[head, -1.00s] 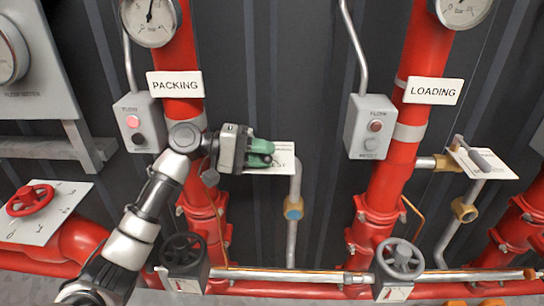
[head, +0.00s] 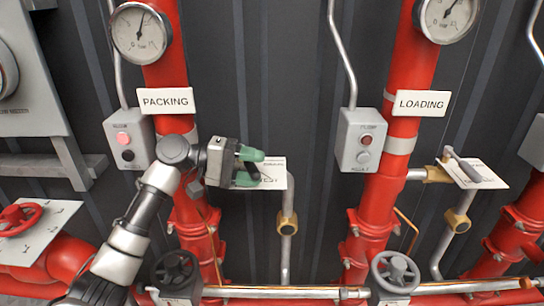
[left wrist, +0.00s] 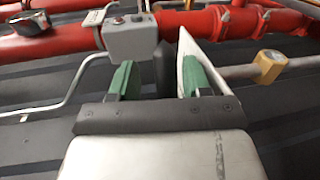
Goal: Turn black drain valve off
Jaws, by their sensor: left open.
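My left gripper (head: 254,166) is open, with green fingers pointing right, in front of the white DRAIN/TEST plate (head: 271,178) beside the PACKING pipe. The gripper covers the left part of this plate, and I cannot make out the drain valve's handle in the head view. In the left wrist view, the plate (left wrist: 184,50) is seen nearly edge-on near the right finger. A dark upright shape (left wrist: 164,66) shows between the fingers (left wrist: 158,80); I cannot tell whether it is the black handle. My right gripper is not in view.
The red PACKING pipe (head: 190,207) stands behind my left arm, with a grey button box (head: 129,138) beside it. A black handwheel (head: 175,270) sits below. A second plate with a grey lever (head: 466,167) is by the LOADING pipe (head: 378,195). The dark wall between is clear.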

